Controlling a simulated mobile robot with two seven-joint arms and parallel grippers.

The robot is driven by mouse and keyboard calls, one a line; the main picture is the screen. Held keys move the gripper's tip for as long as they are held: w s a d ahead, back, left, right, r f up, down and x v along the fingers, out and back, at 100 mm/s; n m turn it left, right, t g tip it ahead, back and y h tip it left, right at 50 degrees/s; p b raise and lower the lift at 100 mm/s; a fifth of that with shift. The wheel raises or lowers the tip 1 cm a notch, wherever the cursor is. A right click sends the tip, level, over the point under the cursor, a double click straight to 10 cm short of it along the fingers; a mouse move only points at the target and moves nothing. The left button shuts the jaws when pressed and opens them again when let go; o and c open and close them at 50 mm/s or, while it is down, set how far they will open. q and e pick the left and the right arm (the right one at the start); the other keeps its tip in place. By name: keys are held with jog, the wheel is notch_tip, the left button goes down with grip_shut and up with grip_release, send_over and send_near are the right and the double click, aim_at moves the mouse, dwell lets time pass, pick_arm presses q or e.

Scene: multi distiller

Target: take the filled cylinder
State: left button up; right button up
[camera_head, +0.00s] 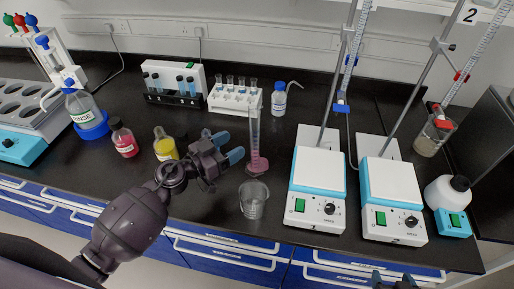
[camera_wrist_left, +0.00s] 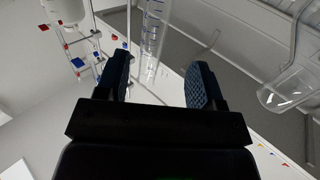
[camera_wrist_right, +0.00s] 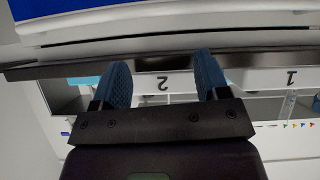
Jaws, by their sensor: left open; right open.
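A tall clear graduated cylinder (camera_head: 254,128) stands upright on the black bench in the head view, pink at its foot. In the left wrist view, a clear tube with blue graduations (camera_wrist_left: 153,35) shows beyond and between the fingers; it appears to be the cylinder. My left gripper (camera_head: 229,147) is open and empty just left of the cylinder, its fingers pointing toward it. In the left wrist view the open fingers (camera_wrist_left: 159,82) are apart. My right gripper (camera_head: 395,282) is barely visible at the bottom edge; its open, empty fingers (camera_wrist_right: 160,78) show in the right wrist view.
An empty beaker (camera_head: 253,200) stands in front of the cylinder. A white tube rack (camera_head: 235,102) and a blue-capped bottle (camera_head: 279,100) are behind. Two stirrer plates (camera_head: 317,190) with burette stands are to the right. Yellow (camera_head: 165,146) and red (camera_head: 124,140) bottles are left.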

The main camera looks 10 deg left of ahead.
aim_at(255, 135)
pick_arm(q)
jog(key=shift+s+d+f+b+x, duration=0.1)
jog(key=shift+b+x, duration=0.05)
jog(key=shift+x, duration=1.15)
jog(key=shift+s+d+f+b+x, duration=0.1)
jog(key=shift+b+x, duration=0.1)
jog(key=shift+x, duration=1.1)
jog(key=shift+s+d+b+x, duration=0.1)
jog(key=shift+b+x, duration=0.05)
jog(key=shift+x, duration=1.15)
grip_shut()
